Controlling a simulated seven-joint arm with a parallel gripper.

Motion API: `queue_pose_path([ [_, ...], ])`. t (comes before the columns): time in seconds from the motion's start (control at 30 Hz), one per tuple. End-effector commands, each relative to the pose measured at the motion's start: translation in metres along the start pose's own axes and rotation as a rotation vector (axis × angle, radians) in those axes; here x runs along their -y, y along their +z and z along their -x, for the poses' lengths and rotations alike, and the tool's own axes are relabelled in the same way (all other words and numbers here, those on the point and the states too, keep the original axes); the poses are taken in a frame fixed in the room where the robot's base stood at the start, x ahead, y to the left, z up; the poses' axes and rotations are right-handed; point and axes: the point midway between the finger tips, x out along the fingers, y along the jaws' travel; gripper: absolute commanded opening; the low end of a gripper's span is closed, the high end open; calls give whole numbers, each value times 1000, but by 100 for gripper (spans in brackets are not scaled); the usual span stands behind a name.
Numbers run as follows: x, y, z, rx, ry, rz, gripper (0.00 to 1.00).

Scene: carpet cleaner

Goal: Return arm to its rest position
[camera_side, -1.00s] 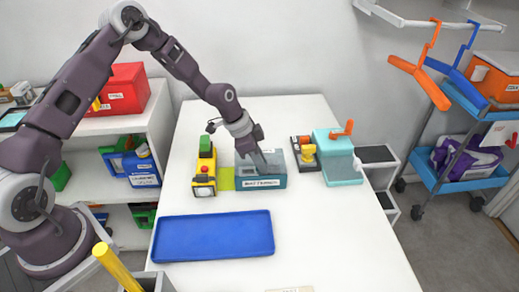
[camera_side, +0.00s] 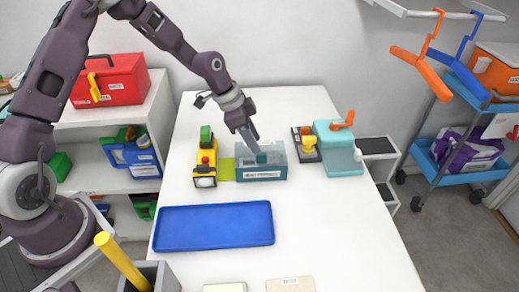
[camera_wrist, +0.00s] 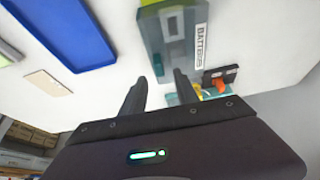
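My gripper (camera_side: 257,148) is above the teal box labelled batteries (camera_side: 262,175), near the middle of the white table. In the wrist view my gripper (camera_wrist: 160,85) has its two dark fingers apart, with a clear gap between them. The batteries box (camera_wrist: 150,35) lies beyond the fingertips there. A small dark teal piece shows inside the box in the side view, close below the fingertips. Nothing is clearly held between the fingers.
A blue tray (camera_side: 213,227) lies in front of the box. A yellow machine with a green block (camera_side: 205,165) stands to the left. A teal machine with an orange handle (camera_side: 337,150) stands to the right. A red toolbox (camera_side: 110,82) sits on the left shelf.

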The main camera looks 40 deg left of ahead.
Motion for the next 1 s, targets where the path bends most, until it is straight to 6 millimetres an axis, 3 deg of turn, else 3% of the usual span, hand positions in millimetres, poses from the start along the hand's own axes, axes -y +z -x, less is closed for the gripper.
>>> queue_pose_path([
  [0.1,0,0,11,-1,-1,0,36],
  [0.37,0,0,12,1,0,-1,36],
  [0.47,-5,-2,27,20,-17,1,36],
  [0.57,-20,-3,73,78,-78,27,36],
  [0.67,-49,3,138,133,-170,107,36],
  [0.8,-105,26,223,136,-301,285,36],
  [0.9,-151,52,269,80,-363,440,36],
  [1.0,-191,80,294,5,-377,579,36],
])
